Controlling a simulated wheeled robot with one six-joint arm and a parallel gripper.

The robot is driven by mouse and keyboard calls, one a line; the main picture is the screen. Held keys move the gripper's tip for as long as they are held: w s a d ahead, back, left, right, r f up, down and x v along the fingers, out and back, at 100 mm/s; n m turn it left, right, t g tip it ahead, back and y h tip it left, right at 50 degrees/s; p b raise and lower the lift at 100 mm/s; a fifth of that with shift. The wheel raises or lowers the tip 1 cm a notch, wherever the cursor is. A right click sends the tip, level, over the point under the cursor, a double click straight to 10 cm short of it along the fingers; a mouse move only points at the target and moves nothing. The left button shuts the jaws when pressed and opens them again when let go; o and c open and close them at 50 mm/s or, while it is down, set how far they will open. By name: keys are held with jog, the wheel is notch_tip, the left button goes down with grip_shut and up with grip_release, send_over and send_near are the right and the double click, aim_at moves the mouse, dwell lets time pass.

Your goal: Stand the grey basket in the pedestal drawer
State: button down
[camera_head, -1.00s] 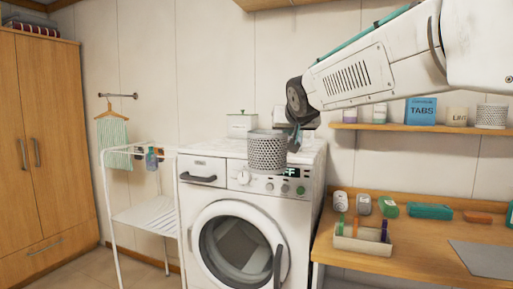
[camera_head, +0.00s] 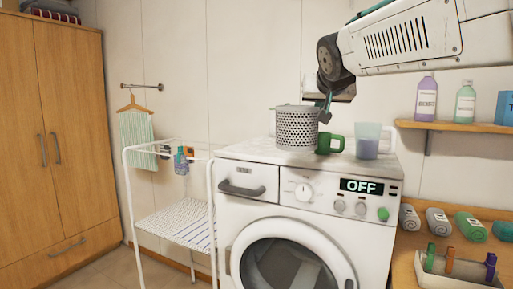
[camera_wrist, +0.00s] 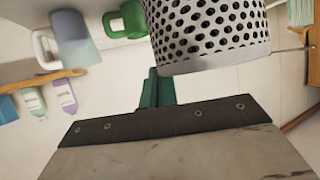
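The grey basket (camera_head: 297,128), a perforated cylinder, hangs roughly upright in front of or above the white washing machine's top in the head view. My gripper (camera_head: 324,108) is at the basket's right rim and appears shut on it; the fingertips are partly hidden. In the wrist view the basket's perforated wall (camera_wrist: 205,30) fills the top, with a green finger (camera_wrist: 155,90) of my gripper beside it. No pedestal drawer shows; the washing machine's lower part is out of frame.
A shelf (camera_head: 455,126) and a wooden counter (camera_head: 408,270) are at right.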

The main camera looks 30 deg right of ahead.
jog(key=d+r+x, duration=0.1)
jog(key=r+x, duration=0.1)
jog(key=x, duration=1.5)
jog(key=shift+w+d, duration=0.4)
jog(key=shift+d, duration=0.05)
jog(key=c, duration=1.7)
grip_release()
jog(key=shift+r, duration=0.1)
jog(key=v, duration=1.2)
